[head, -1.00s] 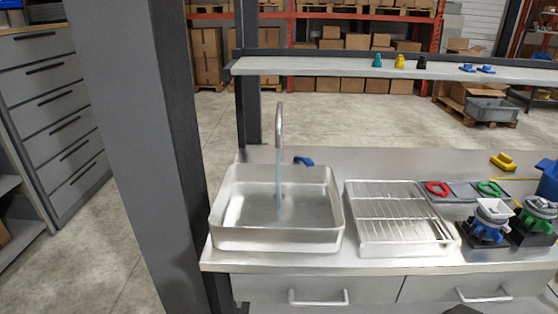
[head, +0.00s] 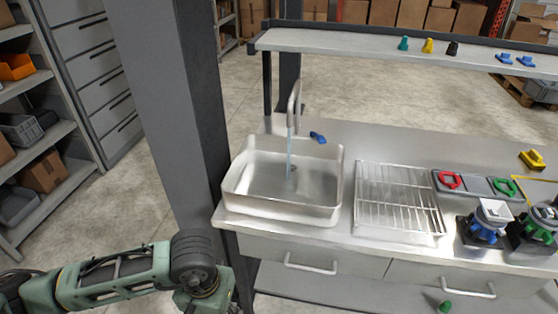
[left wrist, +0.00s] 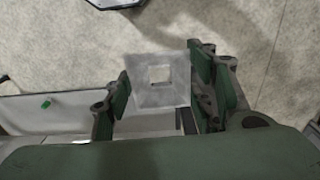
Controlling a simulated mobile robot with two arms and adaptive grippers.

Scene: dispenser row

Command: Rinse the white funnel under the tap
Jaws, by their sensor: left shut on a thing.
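The tap (head: 296,100) stands at the back of the steel sink (head: 258,205). A thin blue stream of water (head: 290,150) runs from it into the basin. In the left wrist view my left gripper (left wrist: 157,72) is shut on a pale square piece with a square hole, which looks like the white funnel (left wrist: 145,92). In the head view my left arm comes in at the bottom left, below and left of the sink; its fingers and the funnel are out of frame there. My right gripper is not in view.
A wire drying rack (head: 398,200) sits right of the sink. Dispensers with blue (head: 485,228) and green (head: 540,225) parts stand further right. A blue lever (head: 318,137) is beside the tap. A dark post (head: 205,90) stands left of the counter. A shelf (head: 400,50) spans behind.

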